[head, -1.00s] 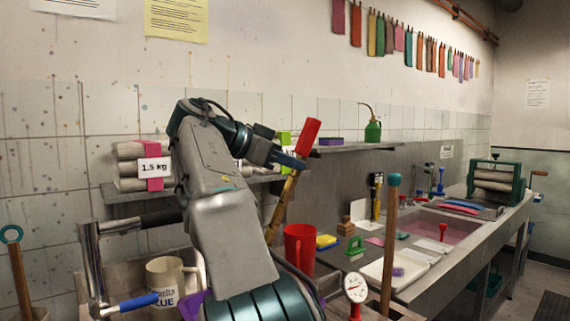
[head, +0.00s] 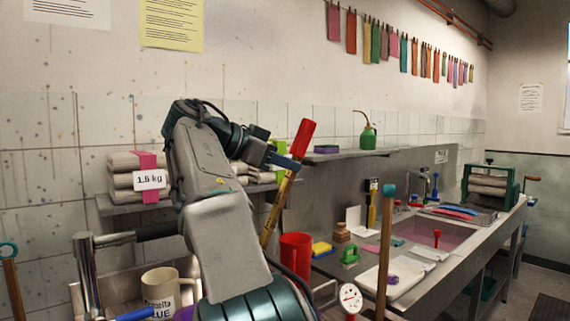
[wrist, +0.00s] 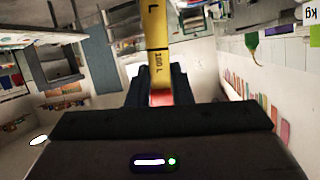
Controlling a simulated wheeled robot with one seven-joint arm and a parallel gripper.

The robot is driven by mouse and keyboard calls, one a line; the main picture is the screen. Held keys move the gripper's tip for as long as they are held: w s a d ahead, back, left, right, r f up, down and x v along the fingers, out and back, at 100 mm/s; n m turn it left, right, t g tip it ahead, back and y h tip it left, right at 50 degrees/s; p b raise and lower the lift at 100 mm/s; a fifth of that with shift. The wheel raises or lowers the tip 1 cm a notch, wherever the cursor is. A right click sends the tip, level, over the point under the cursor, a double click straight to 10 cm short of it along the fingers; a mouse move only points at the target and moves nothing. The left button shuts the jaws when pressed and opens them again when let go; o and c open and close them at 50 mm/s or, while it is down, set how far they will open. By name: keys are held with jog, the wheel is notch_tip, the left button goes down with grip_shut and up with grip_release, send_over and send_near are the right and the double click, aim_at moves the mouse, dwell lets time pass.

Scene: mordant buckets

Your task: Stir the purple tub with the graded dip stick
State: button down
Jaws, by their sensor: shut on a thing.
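The graded dip stick (head: 275,213) is yellow with dark marks and a red grip end (head: 302,138). It is tilted, red end up, in the head view. My gripper (head: 286,162) is shut on it just below the red end. In the wrist view the yellow stick (wrist: 155,40) stands between the jaws (wrist: 157,85), with red at its base. The stick's lower end is hidden behind my arm and a red jug. A small purple edge (head: 184,313) shows beside my arm at the bottom; I cannot tell whether it is the purple tub.
A red jug (head: 296,256) stands right of the stick, with a dial thermometer (head: 350,298) and a blue-topped pole (head: 386,240) nearer. A lettered mug (head: 160,292) stands left of my arm. A shelf (head: 125,204) with bundles is behind. A sink counter (head: 465,230) runs right.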

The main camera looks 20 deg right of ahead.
aim_at(300, 126)
notch_tip(300, 126, up, 9)
jog(key=p, duration=0.7)
jog(key=shift+f, duration=0.15)
